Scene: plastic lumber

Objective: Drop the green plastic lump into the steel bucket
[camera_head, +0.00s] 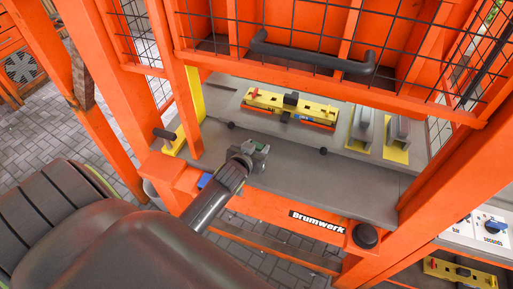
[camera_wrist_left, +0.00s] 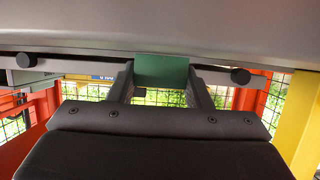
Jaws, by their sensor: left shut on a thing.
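My left gripper (camera_head: 256,151) reaches in over the grey metal bench (camera_head: 300,181) of the orange machine. It is shut on the green plastic lump (camera_wrist_left: 162,70), which shows as a flat green block between the two fingers in the left wrist view. My right gripper is not in view.
A yellow and orange fixture (camera_head: 290,106) lies on the bench behind the gripper. Two grey blocks on yellow plates (camera_head: 397,135) stand to the right. A raised mesh guard with a dark handle (camera_head: 312,55) hangs above. Orange posts flank the opening. A black knob (camera_head: 365,235) sits at the front.

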